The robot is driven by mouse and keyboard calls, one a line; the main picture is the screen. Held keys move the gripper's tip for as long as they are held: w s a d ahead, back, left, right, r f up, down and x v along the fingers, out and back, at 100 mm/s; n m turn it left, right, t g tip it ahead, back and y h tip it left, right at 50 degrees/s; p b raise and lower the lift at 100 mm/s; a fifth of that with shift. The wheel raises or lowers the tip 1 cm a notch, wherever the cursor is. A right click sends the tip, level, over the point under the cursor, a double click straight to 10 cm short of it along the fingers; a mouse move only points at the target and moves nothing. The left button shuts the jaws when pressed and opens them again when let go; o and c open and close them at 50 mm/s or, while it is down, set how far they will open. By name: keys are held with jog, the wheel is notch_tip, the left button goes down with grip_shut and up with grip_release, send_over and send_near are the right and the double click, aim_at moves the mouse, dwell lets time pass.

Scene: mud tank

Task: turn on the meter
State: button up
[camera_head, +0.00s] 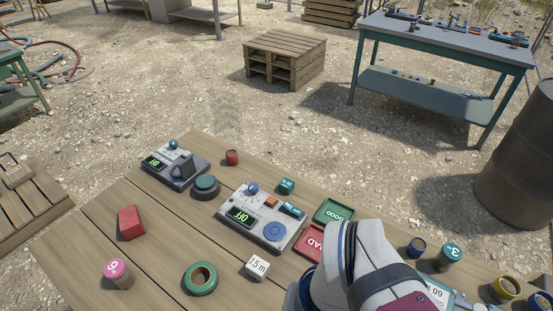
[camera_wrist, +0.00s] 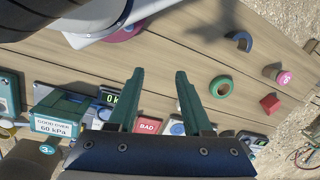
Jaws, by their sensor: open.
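In the head view, a grey meter (camera_head: 238,230) lies on the wooden table. Its lit green display seems to read OFF, and it has a blue knob (camera_head: 251,188), an orange button (camera_head: 270,202) and a round blue pad (camera_head: 274,231). A smaller grey device (camera_head: 157,171) with a lit green display stands farther left. In the wrist view, my gripper (camera_wrist: 159,74) is open, with nothing between its fingers. The wrist body hides part of the devices below it there. My gripper's fingers are hidden in the head view.
A green GOOD tray (camera_head: 333,211) and a red BAD tray (camera_head: 309,243) lie right of the meter. Another display (camera_wrist: 112,97) shows beside a finger.

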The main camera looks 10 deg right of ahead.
jog(key=shift+w+r, duration=0.1)
jog(key=shift+w, duration=0.15)
jog(key=shift+c, duration=1.1)
jog(key=shift+m+t+y, duration=0.3)
jog(key=shift+y, duration=0.1)
jog(key=w, duration=0.2)
jog(key=w+r, duration=0.1)
jog(key=w, duration=0.4)
jog(key=shift+w+d+r, duration=0.2)
jog(key=shift+w+r, duration=0.1)
jog(key=shift+w, duration=0.1)
jog(key=c, duration=0.5)
jog(key=shift+m+t, duration=0.3)
jog(key=w, duration=0.2)
jog(key=w+d, duration=0.1)
jog(key=w, duration=0.3)
jog(key=shift+w+d+r, duration=0.1)
jog(key=shift+w+d, duration=0.05)
jog(key=shift+d, duration=0.1)
grip_shut()
jog(key=w+d+f+m+t, duration=0.1)
jog(key=w+d+f, duration=0.2)
jog(key=w, duration=0.6)
jog(key=w+d+f+m+t+y, duration=0.1)
jog(key=w+d+f, duration=0.2)
jog(key=w+d, duration=0.4)
jog(key=w, duration=0.2)
jog(key=shift+w+d+t, duration=0.3)
jog(key=shift+d, duration=0.05)
